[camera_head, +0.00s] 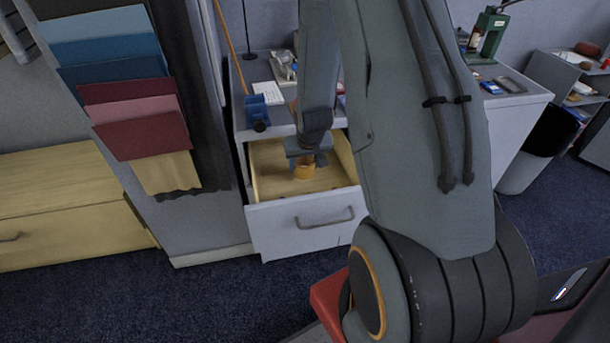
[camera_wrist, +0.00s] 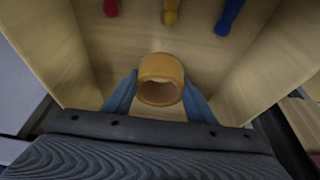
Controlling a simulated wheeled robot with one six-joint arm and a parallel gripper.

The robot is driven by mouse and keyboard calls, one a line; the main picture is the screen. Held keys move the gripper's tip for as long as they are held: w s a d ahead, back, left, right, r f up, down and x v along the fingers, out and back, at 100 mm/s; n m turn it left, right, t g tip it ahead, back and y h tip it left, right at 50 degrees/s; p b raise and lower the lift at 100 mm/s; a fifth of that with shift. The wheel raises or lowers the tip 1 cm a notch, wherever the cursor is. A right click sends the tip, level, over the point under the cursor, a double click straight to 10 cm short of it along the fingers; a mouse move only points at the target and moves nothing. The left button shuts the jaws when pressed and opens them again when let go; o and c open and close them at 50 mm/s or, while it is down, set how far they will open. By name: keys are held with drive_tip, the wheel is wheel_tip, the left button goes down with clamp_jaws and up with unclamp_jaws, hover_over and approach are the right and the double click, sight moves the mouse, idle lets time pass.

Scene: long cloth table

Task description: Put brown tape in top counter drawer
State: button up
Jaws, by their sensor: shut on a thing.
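The brown tape (camera_wrist: 160,68) is an orange-brown ring held between the two blue fingertips of my gripper (camera_wrist: 160,92) in the wrist view. In the head view the tape (camera_head: 304,172) shows below my gripper (camera_head: 308,162), inside the outline of the open top counter drawer (camera_head: 272,182). The gripper is shut on the tape. The drawer has a light wooden inside and a white front with a grey handle. I cannot tell whether the tape touches the drawer floor. My arm hides the drawer's right part in the head view.
In the wrist view, red (camera_wrist: 111,8), yellow (camera_wrist: 171,12) and blue (camera_wrist: 229,16) items lie along the drawer's far part. Wooden drawer walls stand close on both sides. A blue tool (camera_head: 257,112) and a white pad (camera_head: 268,93) sit on the counter above.

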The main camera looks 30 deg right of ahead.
sight(304, 184)
drive_tip(key=shift+f, duration=2.4)
drive_tip(key=shift+f, duration=0.1)
drive_tip(key=o, duration=1.1)
drive_tip(key=shift+c, duration=0.2)
drive_tip(key=v, duration=1.2)
drive_tip(key=s+a+r+n+g, duration=0.1)
drive_tip(key=s+a+r+g, duration=0.1)
drive_tip(key=s+a+r, duration=0.4)
drive_tip(key=s+a+r+n+g+y, duration=0.1)
drive_tip(key=s+a+r+n+g, duration=0.1)
drive_tip(key=s+a+r, duration=0.5)
drive_tip(key=s+a, duration=0.1)
drive_tip(key=s, duration=0.3)
drive_tip(key=shift+a, duration=0.25)
